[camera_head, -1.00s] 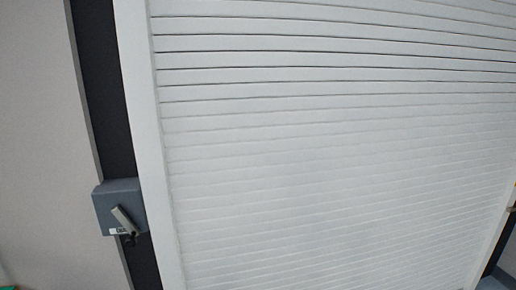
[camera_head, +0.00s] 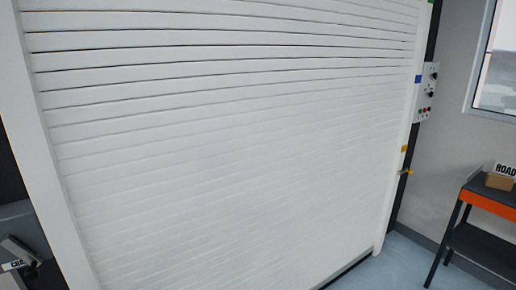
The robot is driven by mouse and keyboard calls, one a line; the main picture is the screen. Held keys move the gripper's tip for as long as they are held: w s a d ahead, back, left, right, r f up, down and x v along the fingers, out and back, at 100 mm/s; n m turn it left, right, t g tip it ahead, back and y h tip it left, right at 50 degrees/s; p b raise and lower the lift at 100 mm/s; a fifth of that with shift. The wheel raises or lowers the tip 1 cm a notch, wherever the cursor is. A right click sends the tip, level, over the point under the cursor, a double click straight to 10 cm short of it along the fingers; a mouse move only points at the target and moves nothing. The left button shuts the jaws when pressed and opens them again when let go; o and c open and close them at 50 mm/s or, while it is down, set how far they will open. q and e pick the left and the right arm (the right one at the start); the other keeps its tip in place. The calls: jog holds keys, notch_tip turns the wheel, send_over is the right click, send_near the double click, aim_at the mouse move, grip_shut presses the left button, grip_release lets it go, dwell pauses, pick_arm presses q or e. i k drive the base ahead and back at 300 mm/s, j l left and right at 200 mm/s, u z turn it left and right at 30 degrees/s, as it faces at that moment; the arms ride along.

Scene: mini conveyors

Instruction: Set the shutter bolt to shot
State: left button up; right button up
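The white roller shutter (camera_head: 230,150) fills most of the head view, its slats lowered to near the floor. Neither of my grippers is in view.
A grey box with a lever (camera_head: 20,252) is at the lower left. A control panel (camera_head: 427,92) with buttons is on the right. A dark table with an orange edge (camera_head: 490,204) carries a cardboard box (camera_head: 499,182). Some floor (camera_head: 400,262) is clear before the shutter.

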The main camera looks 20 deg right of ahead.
aim_at(405, 170)
jog(key=z, duration=1.9)
jog(key=i, duration=4.4)
jog(key=i+l+u, duration=0.1)
jog(key=u, duration=0.35)
jog(key=i, duration=0.1)
